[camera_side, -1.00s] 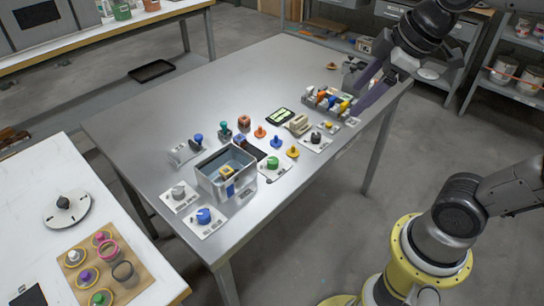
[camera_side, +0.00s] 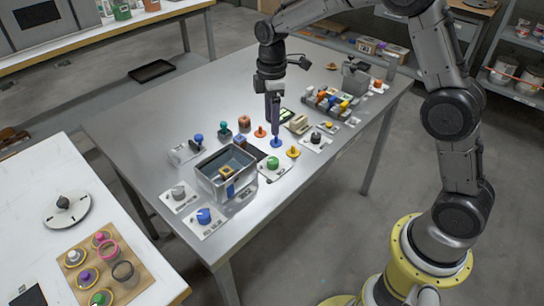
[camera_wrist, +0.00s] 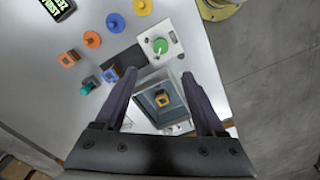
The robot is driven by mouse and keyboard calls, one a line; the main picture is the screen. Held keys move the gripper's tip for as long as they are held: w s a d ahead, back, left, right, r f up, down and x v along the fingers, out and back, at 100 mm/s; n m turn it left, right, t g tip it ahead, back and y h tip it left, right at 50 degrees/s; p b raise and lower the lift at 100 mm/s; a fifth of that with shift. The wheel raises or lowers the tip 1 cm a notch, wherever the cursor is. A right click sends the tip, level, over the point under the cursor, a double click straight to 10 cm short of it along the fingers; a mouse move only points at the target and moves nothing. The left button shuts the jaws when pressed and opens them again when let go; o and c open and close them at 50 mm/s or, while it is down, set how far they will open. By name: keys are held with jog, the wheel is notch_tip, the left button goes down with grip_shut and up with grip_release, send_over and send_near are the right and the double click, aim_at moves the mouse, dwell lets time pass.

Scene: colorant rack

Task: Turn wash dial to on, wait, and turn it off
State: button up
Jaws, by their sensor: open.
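Several dials on pale plates stand on the metal table. In the side view I see a green dial (camera_side: 272,162), a blue dial (camera_side: 204,216), a grey dial (camera_side: 178,193) and a black dial (camera_side: 315,137). Their labels are too small to read, so I cannot tell which is the wash dial. The green dial also shows in the wrist view (camera_wrist: 160,45), upper centre. My gripper (camera_side: 273,118) is open and points down over the table, behind the green dial and apart from it. In the wrist view its fingers (camera_wrist: 158,80) frame the basin, with nothing between them.
A grey basin (camera_side: 211,180) with a yellow-orange block inside stands between the dials. A rack of colourants (camera_side: 318,101) stands farther right.

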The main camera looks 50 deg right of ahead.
aim_at(272, 160)
notch_tip(272, 160, down, 14)
jog(key=shift+r, duration=0.1)
dwell(0.5)
grip_shut()
